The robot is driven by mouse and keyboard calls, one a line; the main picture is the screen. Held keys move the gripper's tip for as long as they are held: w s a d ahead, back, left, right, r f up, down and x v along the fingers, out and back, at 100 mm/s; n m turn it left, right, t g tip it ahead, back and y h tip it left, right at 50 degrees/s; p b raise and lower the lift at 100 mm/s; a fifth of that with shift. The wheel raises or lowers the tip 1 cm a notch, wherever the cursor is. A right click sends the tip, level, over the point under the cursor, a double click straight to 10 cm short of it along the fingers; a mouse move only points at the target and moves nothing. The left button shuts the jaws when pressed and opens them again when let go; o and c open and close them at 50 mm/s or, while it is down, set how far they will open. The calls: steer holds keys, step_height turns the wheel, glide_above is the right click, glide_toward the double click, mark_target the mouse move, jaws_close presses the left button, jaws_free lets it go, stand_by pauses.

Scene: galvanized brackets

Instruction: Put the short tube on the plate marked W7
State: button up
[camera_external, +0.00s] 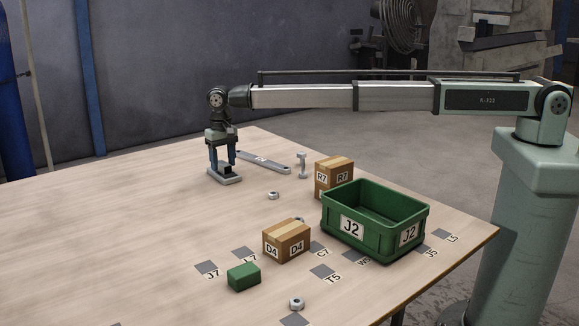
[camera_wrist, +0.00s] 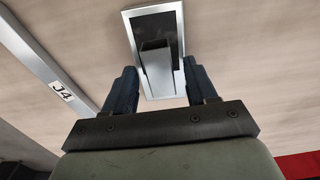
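A short grey square tube (camera_wrist: 158,72) with a dark open end stands upright on a silver-rimmed rectangular piece with a dark middle (camera_wrist: 128,20). That rimmed piece also shows at the table's left in the external view (camera_external: 226,180). My gripper (camera_external: 222,172) is low over it, pointing down. In the wrist view its two blue fingers (camera_wrist: 160,68) are apart on either side of the tube, with a gap visible at the right. I cannot read a W7 mark; a partly hidden label starting with W (camera_external: 363,261) lies beside the green crate.
A green crate marked J2 (camera_external: 341,227), boxes marked D4 (camera_external: 286,240) and R7 (camera_external: 334,177), a green block (camera_external: 243,276) and several nuts stand on the table. Flat grey plates lie near the front. A long bar marked J4 (camera_wrist: 48,72) lies beside my gripper.

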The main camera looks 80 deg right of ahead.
mark_target(223, 163)
steer(key=shift+r, duration=0.15)
step_height(223, 163, up, 12)
stand_by(0.7)
